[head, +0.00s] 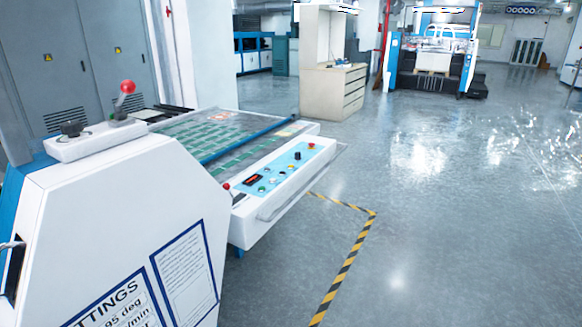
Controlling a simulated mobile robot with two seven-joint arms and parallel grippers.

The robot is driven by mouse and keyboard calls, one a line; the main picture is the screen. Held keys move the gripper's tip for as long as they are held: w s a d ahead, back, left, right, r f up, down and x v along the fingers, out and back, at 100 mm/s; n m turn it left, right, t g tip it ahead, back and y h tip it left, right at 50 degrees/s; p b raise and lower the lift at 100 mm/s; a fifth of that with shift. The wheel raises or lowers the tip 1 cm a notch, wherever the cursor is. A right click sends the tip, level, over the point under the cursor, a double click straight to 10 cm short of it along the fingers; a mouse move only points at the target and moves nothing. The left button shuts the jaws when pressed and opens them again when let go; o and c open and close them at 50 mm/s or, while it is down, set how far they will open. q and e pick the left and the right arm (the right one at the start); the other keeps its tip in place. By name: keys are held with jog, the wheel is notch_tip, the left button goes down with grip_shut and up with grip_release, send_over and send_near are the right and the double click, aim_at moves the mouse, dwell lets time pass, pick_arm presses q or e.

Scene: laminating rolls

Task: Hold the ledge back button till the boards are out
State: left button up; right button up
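A white laminating machine (120,220) stands at the left in the head view. On its front ledge is a light blue control panel (285,172) with several small buttons, a red display and a black knob. Which button is the ledge back button cannot be told at this size. A red mushroom button (311,146) sits at the panel's far end. Green sheets or boards (235,135) lie flat on the machine's bed behind the panel; whether they are separate boards is unclear. Neither of my grippers shows in the head view.
A rail (290,200) runs along the ledge. Yellow-black floor tape (350,257) borders the machine. Open shiny floor lies right. A beige cabinet (325,70) and blue-white machine (433,60) stand behind.

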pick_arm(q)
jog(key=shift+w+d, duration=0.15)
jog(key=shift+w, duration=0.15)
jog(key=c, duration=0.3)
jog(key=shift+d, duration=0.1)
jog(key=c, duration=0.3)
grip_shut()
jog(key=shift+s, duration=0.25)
